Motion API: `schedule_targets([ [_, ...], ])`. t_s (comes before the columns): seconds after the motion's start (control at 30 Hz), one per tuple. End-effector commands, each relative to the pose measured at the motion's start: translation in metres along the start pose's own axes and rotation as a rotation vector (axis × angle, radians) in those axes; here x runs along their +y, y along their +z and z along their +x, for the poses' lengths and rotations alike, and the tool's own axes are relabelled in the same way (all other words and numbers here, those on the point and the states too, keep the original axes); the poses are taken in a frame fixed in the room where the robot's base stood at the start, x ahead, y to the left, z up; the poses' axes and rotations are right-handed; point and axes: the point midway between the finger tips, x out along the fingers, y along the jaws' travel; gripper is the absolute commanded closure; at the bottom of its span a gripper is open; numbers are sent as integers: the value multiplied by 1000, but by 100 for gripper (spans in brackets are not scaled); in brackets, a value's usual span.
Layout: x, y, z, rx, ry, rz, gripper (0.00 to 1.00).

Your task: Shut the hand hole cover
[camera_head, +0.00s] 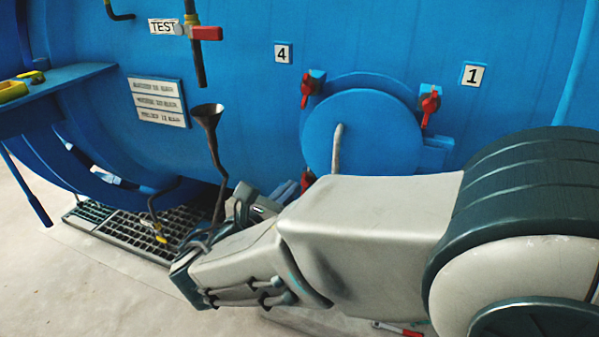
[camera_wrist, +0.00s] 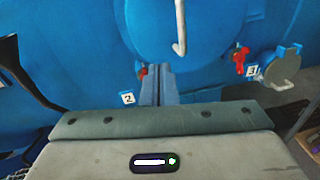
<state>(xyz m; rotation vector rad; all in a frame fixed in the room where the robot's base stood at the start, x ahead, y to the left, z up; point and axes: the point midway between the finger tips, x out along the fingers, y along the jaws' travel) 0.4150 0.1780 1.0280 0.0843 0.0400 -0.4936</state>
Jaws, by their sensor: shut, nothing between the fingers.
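The hand hole cover (camera_head: 372,125) is a round blue disc with a pale bent handle (camera_head: 338,148), on the blue vessel wall. A larger blue rim shows behind its upper edge; I cannot tell whether the cover sits flush. My arm hides its lower part. The wrist view shows the cover (camera_wrist: 150,28) at the top, with its handle (camera_wrist: 180,28) hanging down. My gripper (camera_wrist: 160,72) is shut and empty, its fingers pointing at the wall below the cover, left of the handle. In the head view, the gripper is largely hidden by my arm.
Red clamps (camera_head: 307,90) (camera_head: 430,105) stand around the cover by labels 4 and 1; another red clamp (camera_wrist: 240,60) is near label 3. A dark funnel pipe (camera_head: 208,125) and a floor grate (camera_head: 140,230) are left. A blue shelf (camera_head: 60,82) juts out at far left.

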Motion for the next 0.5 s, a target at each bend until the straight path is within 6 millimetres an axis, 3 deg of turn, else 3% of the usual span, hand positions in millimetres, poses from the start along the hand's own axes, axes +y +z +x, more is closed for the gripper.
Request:
schedule_targets([
  [0.1, 23, -8, -14, -60, 81, -58, 100],
  [0.23, 30, -5, -12, -83, 106, -77, 100],
  [0.5, 34, -1, 36, -82, 100, -76, 100],
])
